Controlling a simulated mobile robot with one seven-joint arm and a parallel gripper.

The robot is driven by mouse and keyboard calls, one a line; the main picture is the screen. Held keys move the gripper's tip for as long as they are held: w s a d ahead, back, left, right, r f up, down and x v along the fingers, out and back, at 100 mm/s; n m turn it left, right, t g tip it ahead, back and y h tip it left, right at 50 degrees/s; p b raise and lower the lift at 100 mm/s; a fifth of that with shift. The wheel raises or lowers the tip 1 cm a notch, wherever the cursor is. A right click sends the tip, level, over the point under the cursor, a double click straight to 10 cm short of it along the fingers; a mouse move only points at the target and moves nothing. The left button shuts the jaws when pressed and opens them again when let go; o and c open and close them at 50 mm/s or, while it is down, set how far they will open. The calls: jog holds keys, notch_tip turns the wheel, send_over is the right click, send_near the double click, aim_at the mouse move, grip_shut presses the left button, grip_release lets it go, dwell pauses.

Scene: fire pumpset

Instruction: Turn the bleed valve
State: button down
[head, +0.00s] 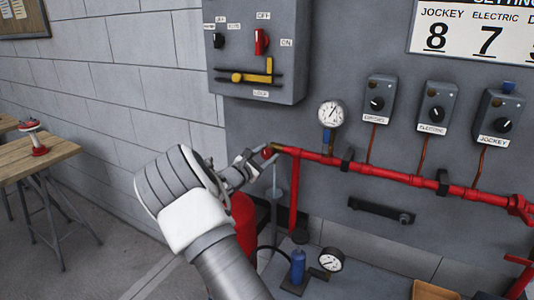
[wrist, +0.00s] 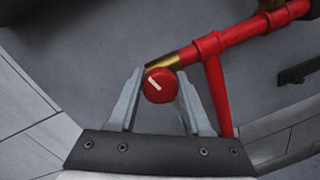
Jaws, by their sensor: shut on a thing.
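The bleed valve is a round red knob (wrist: 161,86) with a white mark, on a brass stub at the left end of a red pipe. In the head view the knob (head: 268,152) shows at the pipe's end, partly covered by my gripper (head: 262,160). In the wrist view my gripper (wrist: 161,88) has its two grey fingers on either side of the knob. The fingers are shut on the knob. The white mark on it runs diagonally, from upper left to lower right.
The red pipe (head: 385,174) runs right along the grey panel. A pressure gauge (head: 332,113) stands above it. A grey switch box (head: 255,50) hangs above my gripper. A red cylinder (head: 243,225) is below. A wooden table (head: 45,158) stands at left.

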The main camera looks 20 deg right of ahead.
jog(key=n+p, duration=0.1)
jog(key=n, duration=0.3)
jog(key=shift+p, duration=0.3)
jog(key=n+p, duration=0.2)
jog(key=n, duration=0.1)
jog(key=shift+n+t, duration=0.4)
jog(key=n+t+p, duration=0.1)
jog(key=n+p, duration=0.2)
jog(key=n, duration=0.2)
jog(key=shift+f+n, duration=0.1)
jog(key=shift+n, duration=0.3)
jog(key=shift+c, duration=1.8)
grip_release()
